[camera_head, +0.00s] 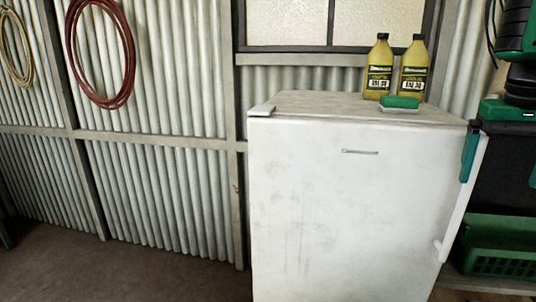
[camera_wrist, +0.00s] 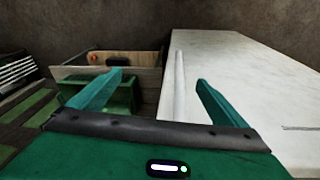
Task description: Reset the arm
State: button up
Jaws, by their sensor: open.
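My gripper (camera_wrist: 160,77) is open, its two teal fingers apart in the wrist view. A white handle bar (camera_wrist: 179,85) of the fridge shows upright between the fingers; I cannot tell whether either finger touches it. In the head view my gripper (camera_head: 470,152) is partly seen at the right edge of the white fridge (camera_head: 320,210), by the upper end of the handle (camera_head: 462,205). The fridge door looks closed. Nothing is seen held in the fingers.
Two yellow bottles (camera_head: 378,70) and a green-topped brush or sponge (camera_head: 400,103) stand on the fridge. A green crate (camera_head: 503,248) is at lower right. A wooden box (camera_wrist: 148,78) lies beyond the fingers. Floor (camera_head: 120,265) left of the fridge is clear.

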jog(key=s+a+f, duration=0.3)
jog(key=s+f, duration=0.2)
jog(key=f, duration=0.2)
jog(key=s+a+f+m+y, duration=0.1)
jog(key=s+a+f, duration=0.2)
jog(key=s+f, duration=0.2)
jog(key=s+a+f+g, duration=0.1)
jog(key=s+a+f, duration=0.3)
jog(key=f, duration=0.5)
jog(key=shift+s+f+y, duration=0.35)
jog(key=shift+s+y, duration=0.05)
jog(key=shift+s, duration=0.6)
jog(key=shift+a, duration=0.1)
